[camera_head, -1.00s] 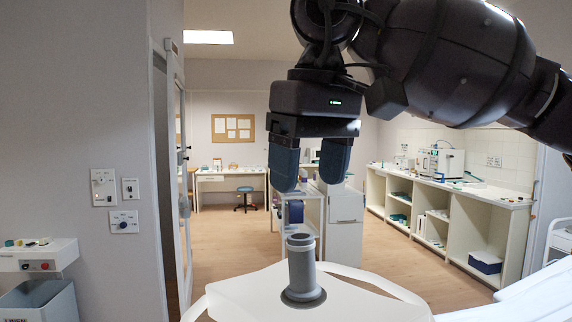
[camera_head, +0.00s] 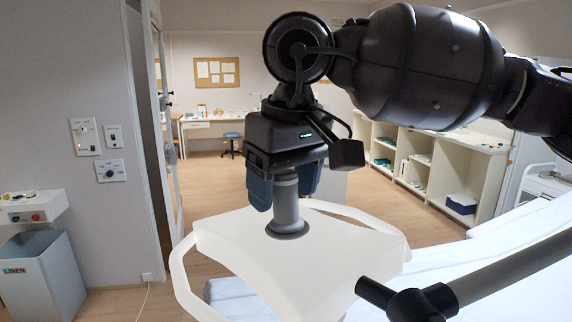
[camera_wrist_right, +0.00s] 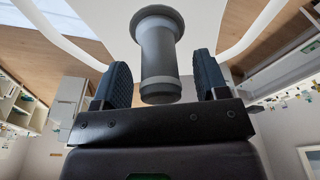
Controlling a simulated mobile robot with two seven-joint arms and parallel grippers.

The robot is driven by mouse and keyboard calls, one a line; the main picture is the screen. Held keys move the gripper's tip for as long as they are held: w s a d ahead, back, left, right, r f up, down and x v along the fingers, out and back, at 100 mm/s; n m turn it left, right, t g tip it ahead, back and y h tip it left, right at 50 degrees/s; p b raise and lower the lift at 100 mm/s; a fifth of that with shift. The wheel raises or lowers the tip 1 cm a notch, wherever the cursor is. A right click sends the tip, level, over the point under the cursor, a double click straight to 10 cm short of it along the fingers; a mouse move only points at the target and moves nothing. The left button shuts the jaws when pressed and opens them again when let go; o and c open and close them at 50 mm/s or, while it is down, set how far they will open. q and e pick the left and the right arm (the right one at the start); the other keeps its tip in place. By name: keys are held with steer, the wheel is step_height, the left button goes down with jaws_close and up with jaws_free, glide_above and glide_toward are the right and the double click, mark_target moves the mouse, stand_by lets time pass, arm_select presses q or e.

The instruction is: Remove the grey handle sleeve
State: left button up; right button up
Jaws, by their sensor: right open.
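The grey handle sleeve (camera_head: 286,208) stands upright on the white end panel of the couch (camera_head: 335,255), with a dark flared collar at its foot. My right gripper (camera_head: 283,190) is above it, pointing down, and its upper end is between the two blue fingers. In the right wrist view the sleeve (camera_wrist_right: 158,58) sits between the open fingers (camera_wrist_right: 161,80), with a gap on both sides. A pale ring circles it near its gripper-side end. My left gripper is not in view.
A white rail (camera_head: 182,275) curves around the panel. A grey bar with a black joint (camera_head: 410,300) crosses the lower right, near the pale blue couch surface (camera_head: 490,260). A grey bin (camera_head: 40,275) stands at left. Shelves (camera_head: 440,165) line the right wall.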

steer(key=c, duration=0.8)
steer(key=shift+o, duration=0.8)
steer(key=shift+c, duration=1.4)
steer(key=shift+a+r+p, duration=0.1)
steer(key=shift+r+p, duration=0.5)
steer(key=shift+r, duration=0.3)
steer(key=shift+w+r+p, duration=0.1)
steer(key=shift+r+p, duration=0.2)
steer(key=shift+r, duration=0.15)
steer(key=shift+r+p, duration=0.4)
steer(key=shift+r, duration=0.15)
steer(key=shift+w+a+r+p, duration=0.1)
steer(key=shift+r+p, duration=0.5)
steer(key=shift+r, duration=0.25)
